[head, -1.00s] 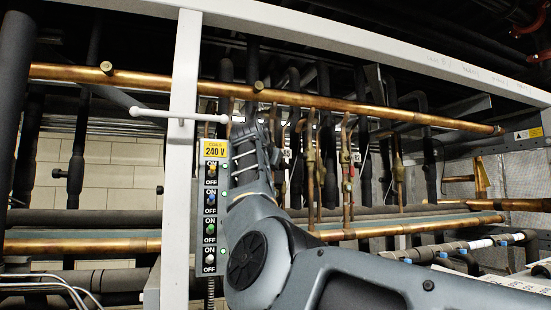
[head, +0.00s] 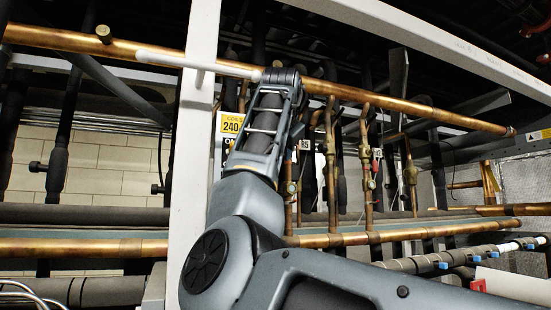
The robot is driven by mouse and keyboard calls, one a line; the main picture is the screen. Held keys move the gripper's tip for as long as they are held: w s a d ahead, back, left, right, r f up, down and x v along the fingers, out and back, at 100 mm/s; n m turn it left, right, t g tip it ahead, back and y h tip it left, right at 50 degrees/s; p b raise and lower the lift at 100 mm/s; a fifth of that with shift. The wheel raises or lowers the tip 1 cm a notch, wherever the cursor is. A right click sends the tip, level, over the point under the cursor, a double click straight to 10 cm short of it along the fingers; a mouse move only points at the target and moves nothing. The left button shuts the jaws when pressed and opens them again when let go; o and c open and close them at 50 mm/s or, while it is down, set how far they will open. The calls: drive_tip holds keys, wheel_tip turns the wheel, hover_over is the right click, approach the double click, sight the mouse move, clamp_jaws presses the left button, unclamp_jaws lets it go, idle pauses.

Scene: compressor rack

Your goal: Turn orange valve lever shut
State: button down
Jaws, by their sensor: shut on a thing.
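My gripper (head: 283,76) is at the top end of my raised arm, in front of the upper copper pipe (head: 400,108). I see it from behind, and its fingers are mostly hidden by its own dark body. No orange lever can be made out in the head view. Brass valve bodies (head: 369,165) sit on vertical copper lines to the right of my arm, clear of it.
A white upright post (head: 200,110) stands just left of my arm, with a thin white rod (head: 175,59) across it. A yellow-labelled 240 V switch box (head: 231,123) is partly hidden behind my arm. A lower copper pipe (head: 440,231) runs across. Dark insulated pipes stand behind.

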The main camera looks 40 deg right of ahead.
drive_tip(key=shift+a+r, duration=0.1)
drive_tip(key=shift+r, duration=0.1)
idle(0.3)
drive_tip(key=c, duration=1.1)
unclamp_jaws()
drive_tip(key=shift+f, duration=0.1)
drive_tip(key=s+d+r, duration=0.2)
drive_tip(key=r, duration=0.1)
drive_tip(key=s+d+r+b, duration=0.1)
drive_tip(key=s+d+r, duration=0.2)
drive_tip(key=r, duration=0.1)
drive_tip(key=s+d+r, duration=0.3)
drive_tip(key=r, duration=0.1)
drive_tip(key=shift+s+d+b, duration=0.15)
drive_tip(key=shift+b, duration=0.2)
